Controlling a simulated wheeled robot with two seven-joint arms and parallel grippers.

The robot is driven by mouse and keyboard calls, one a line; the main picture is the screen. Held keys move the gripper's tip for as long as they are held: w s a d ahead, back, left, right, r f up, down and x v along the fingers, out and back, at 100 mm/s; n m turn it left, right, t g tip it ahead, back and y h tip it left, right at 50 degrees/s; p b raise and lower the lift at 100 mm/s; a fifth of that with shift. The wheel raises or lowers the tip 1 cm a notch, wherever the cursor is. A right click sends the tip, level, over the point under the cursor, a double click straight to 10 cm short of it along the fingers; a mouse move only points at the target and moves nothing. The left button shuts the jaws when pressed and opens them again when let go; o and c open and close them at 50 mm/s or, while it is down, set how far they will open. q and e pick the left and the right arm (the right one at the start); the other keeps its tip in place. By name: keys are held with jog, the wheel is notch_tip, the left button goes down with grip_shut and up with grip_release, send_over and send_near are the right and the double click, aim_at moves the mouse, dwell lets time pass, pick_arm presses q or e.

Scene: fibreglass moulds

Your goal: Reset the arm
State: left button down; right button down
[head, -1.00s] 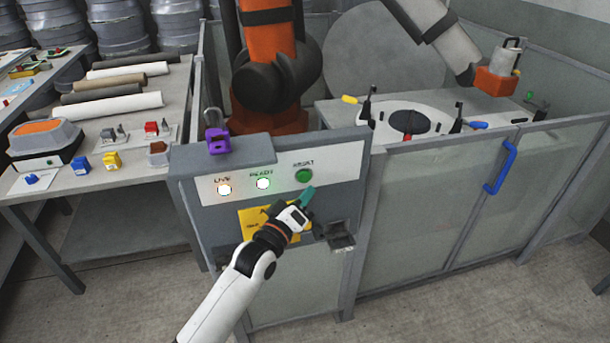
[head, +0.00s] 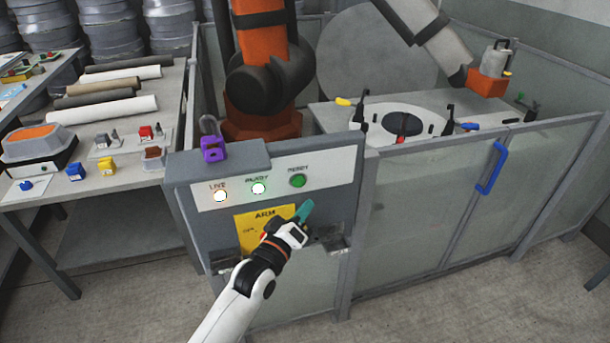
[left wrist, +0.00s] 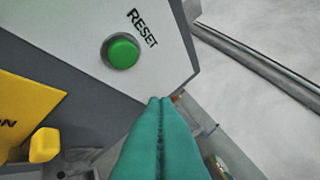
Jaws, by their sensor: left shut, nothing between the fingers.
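The green RESET button (head: 297,181) is on the pale strip of the grey control panel (head: 190,222). It shows large in the left wrist view (left wrist: 123,52), up and left of my fingertips. My left gripper (head: 309,205) has teal fingers, shut and empty, just below and right of the button and apart from it. In the left wrist view the fingertips (left wrist: 161,100) lie near the strip's lower edge. The LIVE lamp (head: 219,195) and the READY lamp (head: 258,188) glow. The orange arm (head: 265,75) stands behind the panel. My right gripper is not in view.
A purple padlock (head: 213,148) is on the panel's top. A yellow sign (head: 252,217) is below the lamps. Fence panels with a blue handle (head: 492,168) enclose the cell. A table (head: 125,190) with rolls and small blocks stands at left. Floor in front is clear.

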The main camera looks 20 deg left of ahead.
pick_arm(q)
jog(key=s+a+f+m+g+y, duration=0.1)
jog(key=s+f+g, duration=0.25)
jog(key=f, duration=0.85)
jog(key=s+a+f+m+g+y, duration=0.15)
jog(key=s+f, duration=0.35)
jog(key=f, duration=0.7)
jog(key=s+f+m+g, duration=0.2)
jog(key=s+f+g, duration=0.25)
jog(key=f, duration=0.75)
jog(key=s+a+f+m+g, duration=0.1)
jog(key=s+f, duration=0.5)
jog(key=s, duration=0.6)
jog(key=s+a+f+m+g+y, duration=0.1)
jog(key=s+f+g, duration=0.3)
jog(key=s, duration=0.7)
jog(key=s+a+f+m+g, duration=0.2)
jog(key=s+f+m+g, duration=0.1)
jog(key=s+f, duration=0.6)
jog(key=s, duration=0.3)
jog(key=shift+s, duration=0.35)
jog(key=shift+f+y, duration=0.1)
jog(key=shift+y, duration=0.15)
